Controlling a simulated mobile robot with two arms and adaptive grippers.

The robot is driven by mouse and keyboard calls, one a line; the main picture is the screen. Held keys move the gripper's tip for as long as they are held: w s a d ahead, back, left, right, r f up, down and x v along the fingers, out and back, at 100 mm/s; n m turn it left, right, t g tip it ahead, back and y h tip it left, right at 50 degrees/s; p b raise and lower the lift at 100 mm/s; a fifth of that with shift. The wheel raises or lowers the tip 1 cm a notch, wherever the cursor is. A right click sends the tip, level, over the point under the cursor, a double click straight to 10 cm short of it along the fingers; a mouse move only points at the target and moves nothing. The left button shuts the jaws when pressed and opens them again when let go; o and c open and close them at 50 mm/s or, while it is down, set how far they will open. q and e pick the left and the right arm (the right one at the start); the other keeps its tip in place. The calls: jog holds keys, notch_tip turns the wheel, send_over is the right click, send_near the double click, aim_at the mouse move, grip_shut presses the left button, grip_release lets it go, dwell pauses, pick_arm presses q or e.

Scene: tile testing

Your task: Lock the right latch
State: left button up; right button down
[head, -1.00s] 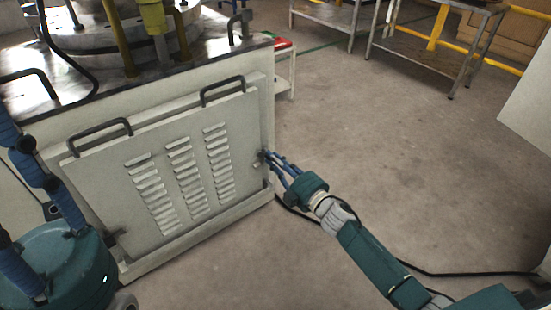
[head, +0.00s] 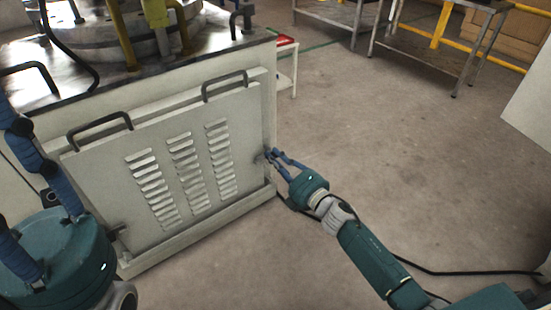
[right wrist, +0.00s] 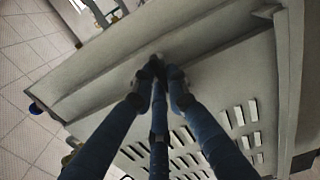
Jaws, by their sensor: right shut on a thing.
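The pale grey louvred panel (head: 145,160) stands upright on the front of the machine cabinet. The right latch (head: 263,156) is a small dark fitting at the panel's right edge, mostly hidden by my fingers. My right gripper (head: 270,154) reaches it from the right, with its blue fingers shut on it. In the right wrist view, the fingertips (right wrist: 160,70) come together at the latch beside the panel's edge; its exact angle is hidden. The left latch (head: 117,231) sits at the panel's lower left.
Two dark handles (head: 225,83) (head: 98,125) stick out at the panel's top edge. A ledge (head: 215,222) runs below the panel. A black cable (head: 450,273) lies on the floor to the right. The floor right of the cabinet is mostly clear, with metal tables (head: 440,55) behind.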

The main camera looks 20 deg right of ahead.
jog(key=shift+f, duration=0.1)
dwell(0.4)
jog(key=c, duration=1.7)
grip_release()
jog(key=v, duration=1.2)
